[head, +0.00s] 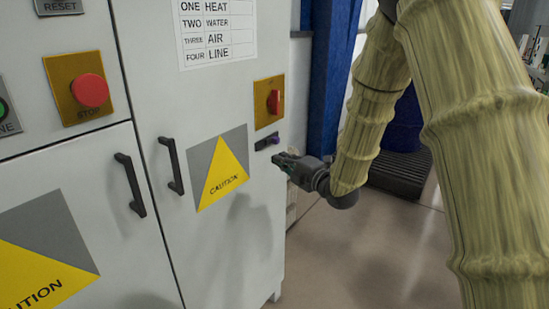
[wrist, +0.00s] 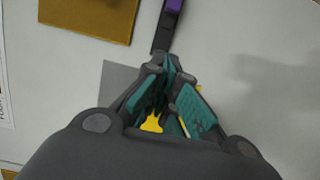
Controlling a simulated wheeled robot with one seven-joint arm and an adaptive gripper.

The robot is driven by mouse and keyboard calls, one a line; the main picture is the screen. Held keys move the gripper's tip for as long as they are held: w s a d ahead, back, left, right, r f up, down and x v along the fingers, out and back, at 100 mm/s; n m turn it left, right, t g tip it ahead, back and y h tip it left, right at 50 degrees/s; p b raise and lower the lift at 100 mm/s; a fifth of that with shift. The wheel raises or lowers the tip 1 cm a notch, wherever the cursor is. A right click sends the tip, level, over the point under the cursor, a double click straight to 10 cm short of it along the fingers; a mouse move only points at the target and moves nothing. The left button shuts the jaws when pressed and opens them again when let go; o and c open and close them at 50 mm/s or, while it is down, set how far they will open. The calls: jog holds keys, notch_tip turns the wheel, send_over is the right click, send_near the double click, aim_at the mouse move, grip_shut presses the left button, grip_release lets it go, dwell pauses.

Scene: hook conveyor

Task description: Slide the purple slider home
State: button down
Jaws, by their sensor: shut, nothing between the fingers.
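The purple slider (head: 275,141) is a small knob at the right end of a short dark track (head: 263,144) on the grey cabinet, below the red rotary switch. In the wrist view the purple slider (wrist: 174,5) shows at the top edge, partly cut off, with its dark track (wrist: 161,38) running down toward my fingers. My gripper (head: 280,159) is just below and in front of the slider in the head view. In the wrist view my gripper (wrist: 165,68) has its fingertips together and empty, close to the lower end of the track. I cannot tell whether they touch it.
The red switch (head: 273,101) sits on a gold plate above the track. A yellow caution sign (head: 220,172) and black door handles (head: 171,166) are to the left. A red stop button (head: 90,90) is farther left. A blue post (head: 330,75) stands behind the cabinet's right edge.

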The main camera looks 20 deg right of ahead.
jog(key=shift+v, duration=1.15)
jog(key=s+f+m+g+h+p, duration=0.15)
jog(key=s+f+m, duration=0.3)
jog(key=f, duration=0.65)
jog(key=s+f+m+g+h, duration=0.2)
jog(key=s+f+m+g, duration=0.15)
jog(key=s+f, duration=0.45)
jog(key=s+f+m+g+h, duration=0.25)
jog(key=f+m, duration=0.25)
jog(key=f, duration=0.8)
jog(key=s+f+m+g, duration=0.3)
jog(key=s+f, duration=0.2)
jog(key=s, duration=0.6)
jog(key=s+a+f+m+g+h+p, duration=0.1)
jog(key=s+f+m+g, duration=0.2)
jog(key=s, duration=0.8)
jog(key=s+a+f+m+g+p, duration=0.1)
jog(key=s+f+m+g, duration=0.2)
jog(key=s+f, duration=0.4)
jog(key=s+m, duration=0.1)
jog(key=s, duration=0.4)
jog(key=shift+s+a, duration=0.1)
